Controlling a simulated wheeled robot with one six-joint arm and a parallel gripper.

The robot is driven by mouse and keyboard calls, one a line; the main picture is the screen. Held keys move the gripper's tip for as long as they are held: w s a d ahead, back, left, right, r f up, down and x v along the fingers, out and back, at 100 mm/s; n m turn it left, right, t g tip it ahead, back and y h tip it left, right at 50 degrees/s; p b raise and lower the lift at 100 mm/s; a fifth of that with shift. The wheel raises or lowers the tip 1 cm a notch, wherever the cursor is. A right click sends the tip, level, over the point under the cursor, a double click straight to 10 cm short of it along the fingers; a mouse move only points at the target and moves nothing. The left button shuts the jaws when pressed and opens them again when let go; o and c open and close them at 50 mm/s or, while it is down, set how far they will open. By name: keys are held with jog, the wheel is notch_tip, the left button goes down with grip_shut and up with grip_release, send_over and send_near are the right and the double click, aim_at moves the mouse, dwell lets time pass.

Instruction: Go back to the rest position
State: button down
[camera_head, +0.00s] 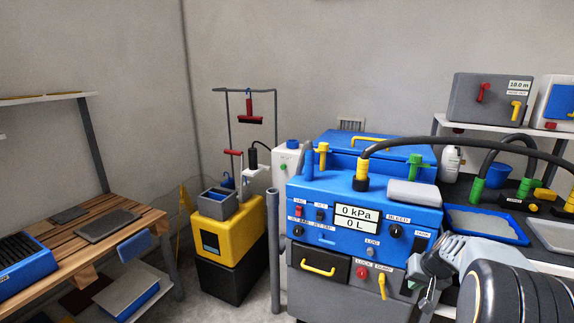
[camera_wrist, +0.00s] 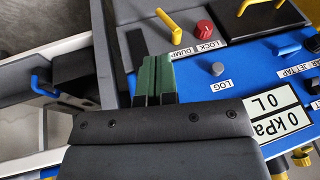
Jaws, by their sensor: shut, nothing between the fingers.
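My gripper (camera_head: 424,285) is at the lower right in the head view, in front of the right side of the blue machine (camera_head: 330,192). In the wrist view my gripper (camera_wrist: 156,80) shows its two green fingertips together, with nothing between them. The machine's front panel lies beyond the fingers, with the display (camera_wrist: 268,112) reading 0 kPa and 0 L, a grey LOG button (camera_wrist: 217,69), a red button (camera_wrist: 204,28) and a yellow lever (camera_wrist: 167,20). I cannot tell whether the fingertips touch the panel.
A yellow and black cart (camera_head: 228,240) stands left of the machine. A wooden slatted bench (camera_head: 110,235) is at the left. A dark counter with a blue-rimmed tray (camera_head: 485,225) is at the right, and a black hose (camera_head: 460,147) arches over it. Some floor shows between bench and cart.

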jog(key=s+a+r+n+p, duration=0.1)
jog(key=s+a+r+p, duration=0.2)
jog(key=a+r+p, duration=0.45)
jog(key=s+a+r+n+p, duration=0.1)
jog(key=s+a+r+p, duration=0.25)
jog(key=r, duration=0.75)
jog(key=s+a+r+n+h+p, duration=0.1)
jog(key=s+a+r+n+p, duration=0.1)
jog(key=s+a+r+p, duration=0.7)
jog(key=s+r+p, duration=0.2)
jog(key=s+r, duration=0.1)
jog(key=shift+s+r+g+p, duration=0.15)
jog(key=shift+r+g+p, duration=0.15)
jog(key=shift+g, duration=0.1)
jog(key=shift+s, duration=0.1)
